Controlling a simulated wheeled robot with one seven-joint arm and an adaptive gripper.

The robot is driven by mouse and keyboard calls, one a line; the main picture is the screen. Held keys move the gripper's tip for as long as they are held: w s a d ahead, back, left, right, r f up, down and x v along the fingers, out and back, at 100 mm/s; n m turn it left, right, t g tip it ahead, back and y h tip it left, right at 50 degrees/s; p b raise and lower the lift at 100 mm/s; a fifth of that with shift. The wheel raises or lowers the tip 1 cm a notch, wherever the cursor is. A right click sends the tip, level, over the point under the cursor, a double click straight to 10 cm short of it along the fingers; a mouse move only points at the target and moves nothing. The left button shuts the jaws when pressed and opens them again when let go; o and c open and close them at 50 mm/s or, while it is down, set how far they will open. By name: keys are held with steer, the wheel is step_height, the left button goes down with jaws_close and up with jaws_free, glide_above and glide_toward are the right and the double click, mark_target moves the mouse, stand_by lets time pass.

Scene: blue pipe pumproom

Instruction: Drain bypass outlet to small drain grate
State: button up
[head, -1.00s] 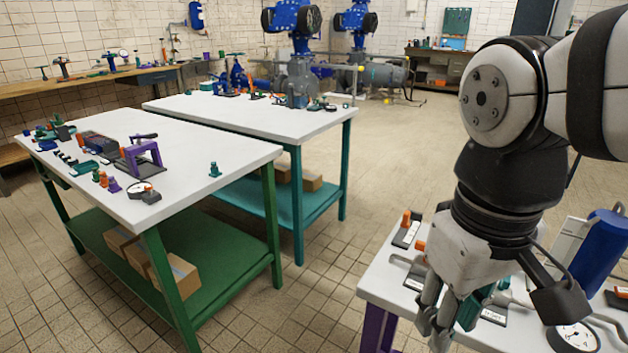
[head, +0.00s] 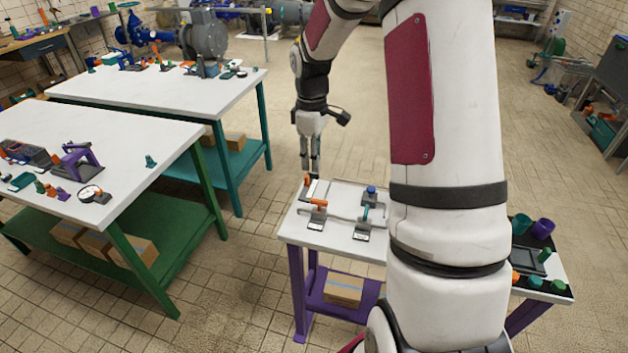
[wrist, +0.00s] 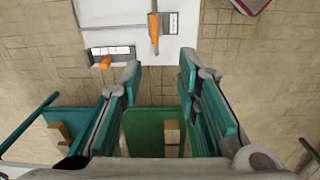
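A white-topped bench with purple legs (head: 335,240) carries thin grey pipework with small valves. One valve with an orange handle (head: 318,204) stands at its left front by a labelled plate. A valve with a teal handle (head: 365,213) is to its right, with a blue knob (head: 371,189) behind. A smaller orange-handled piece (head: 307,181) is at the back left corner. My gripper (head: 311,172) points down near that corner, open and empty. In the wrist view its teal fingers (wrist: 159,78) are apart, with an orange handle (wrist: 154,28) beyond them. I cannot identify the drain grate or outlet labels.
Two white-topped benches, with green legs (head: 110,130) and teal legs (head: 190,88), stand at the left, bearing small parts. My arm hides the middle of the purple-legged bench. A dark tray (head: 527,262) shows at its right. Tiled floor behind it is clear.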

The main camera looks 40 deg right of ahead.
mark_target(319, 201)
steer(key=f, duration=0.5)
steer(key=d+f+p, duration=0.1)
steer(key=f, duration=0.4)
steer(key=f+p, duration=0.1)
steer(key=f, duration=0.4)
steer(key=shift+s+d, duration=0.15)
steer(key=shift+d, duration=0.2)
steer(key=shift+c, duration=0.2)
jaws_close()
